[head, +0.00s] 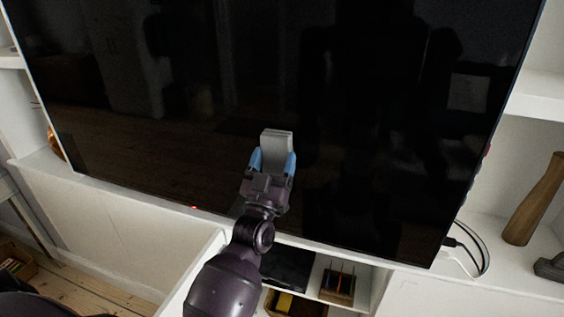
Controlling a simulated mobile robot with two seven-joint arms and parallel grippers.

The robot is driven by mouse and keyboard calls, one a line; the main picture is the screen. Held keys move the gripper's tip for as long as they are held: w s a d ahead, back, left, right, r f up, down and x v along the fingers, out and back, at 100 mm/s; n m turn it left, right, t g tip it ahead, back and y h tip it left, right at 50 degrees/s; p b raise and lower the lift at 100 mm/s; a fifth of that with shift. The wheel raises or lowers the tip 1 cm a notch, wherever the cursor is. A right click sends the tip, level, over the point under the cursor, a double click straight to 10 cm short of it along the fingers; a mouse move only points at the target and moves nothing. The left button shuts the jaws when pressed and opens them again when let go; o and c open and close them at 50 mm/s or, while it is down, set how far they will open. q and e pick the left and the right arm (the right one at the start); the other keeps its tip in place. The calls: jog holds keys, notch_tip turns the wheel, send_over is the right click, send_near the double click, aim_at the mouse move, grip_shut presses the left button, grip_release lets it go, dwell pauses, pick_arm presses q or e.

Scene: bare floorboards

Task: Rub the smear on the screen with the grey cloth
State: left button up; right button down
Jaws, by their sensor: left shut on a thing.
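The large black screen (390,110) fills most of the head view and hangs tilted in the picture. It mirrors the room dimly. My left gripper (273,163) is in front of the lower middle of the screen, with its blue fingertips pointing up. It is shut on the grey cloth (277,138), which shows as a small grey block between the fingers. The cloth is at or close to the screen; I cannot tell if it touches. I cannot make out a smear on the screen. My right gripper is not in view.
White shelving surrounds the screen. A wooden vase (535,200) and cables (478,252) are at the right. An open white compartment (375,285) with small boxes lies below the screen. A basket (18,262) stands on the floorboards at the lower left.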

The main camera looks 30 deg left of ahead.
aim_at(270, 149)
pick_arm(q)
jog(key=shift+a, duration=0.45)
jog(key=shift+s+f, duration=0.25)
jog(key=shift+s, duration=0.45)
jog(key=shift+s+d+r, duration=0.1)
jog(key=shift+s+d, duration=0.05)
jog(key=shift+s, duration=0.3)
jog(key=shift+s+d+r, duration=0.1)
jog(key=shift+s+d, duration=0.05)
jog(key=shift+s, duration=0.25)
jog(key=shift+s+d, duration=0.15)
jog(key=shift+s, duration=0.5)
jog(key=shift+s+d, duration=0.15)
jog(key=shift+s, duration=0.5)
jog(key=shift+s, duration=0.15)
jog(key=shift+s+d, duration=0.15)
jog(key=shift+s, duration=0.55)
jog(key=shift+s+d, duration=0.15)
jog(key=shift+s, duration=0.5)
